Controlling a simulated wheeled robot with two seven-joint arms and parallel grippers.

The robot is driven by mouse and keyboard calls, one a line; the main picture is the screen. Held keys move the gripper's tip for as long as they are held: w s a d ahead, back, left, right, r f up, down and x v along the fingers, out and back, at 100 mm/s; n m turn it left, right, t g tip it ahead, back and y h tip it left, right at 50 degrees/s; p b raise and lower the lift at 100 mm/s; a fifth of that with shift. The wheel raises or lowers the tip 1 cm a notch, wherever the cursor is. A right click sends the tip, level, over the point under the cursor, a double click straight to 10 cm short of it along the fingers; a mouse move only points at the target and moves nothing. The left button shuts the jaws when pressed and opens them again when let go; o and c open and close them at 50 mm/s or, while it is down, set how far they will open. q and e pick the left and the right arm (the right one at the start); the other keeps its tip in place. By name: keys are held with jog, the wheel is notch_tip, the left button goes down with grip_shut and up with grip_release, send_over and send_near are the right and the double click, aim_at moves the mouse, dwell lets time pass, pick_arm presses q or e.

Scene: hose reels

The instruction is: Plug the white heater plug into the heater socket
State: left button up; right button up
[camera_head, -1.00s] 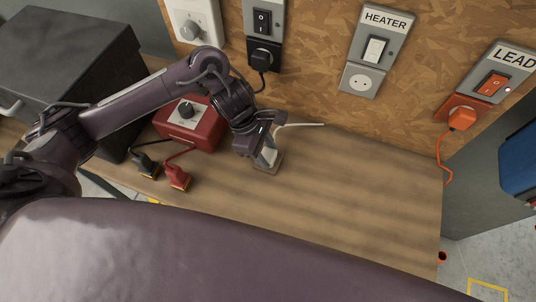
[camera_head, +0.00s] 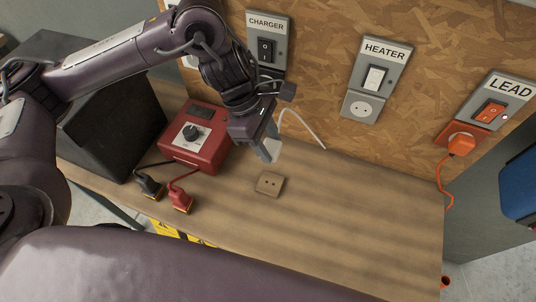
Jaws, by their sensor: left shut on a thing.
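My left gripper (camera_head: 268,150) is shut on the white heater plug and holds it in the air above the bench. The plug is mostly hidden between the fingers. Its white cord (camera_head: 304,127) arches out to the right of the gripper. The heater socket (camera_head: 362,107) is a grey plate with a round white two-hole face, empty, on the wooden wall. It sits below the HEATER label and white switch (camera_head: 375,77), to the right of the gripper and apart from it. My right gripper is not in view.
A small brown two-hole block (camera_head: 270,184) lies on the bench (camera_head: 350,210) below the gripper. A red box (camera_head: 196,138) with black and red clamps stands left. An orange plug (camera_head: 461,144) sits in the LEAD socket. The bench's right side is clear.

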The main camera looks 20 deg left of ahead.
aim_at(268, 145)
pick_arm(q)
jog(key=shift+r, duration=2.7)
jog(key=w+d+f+m+g, duration=0.2)
jog(key=d+f+m, duration=0.1)
jog(key=d+m, duration=0.2)
jog(key=shift+w+d+m+g+y, duration=0.2)
jog(key=shift+m+g+y, duration=0.15)
jog(key=shift+m, duration=0.85)
jog(key=shift+f, duration=0.1)
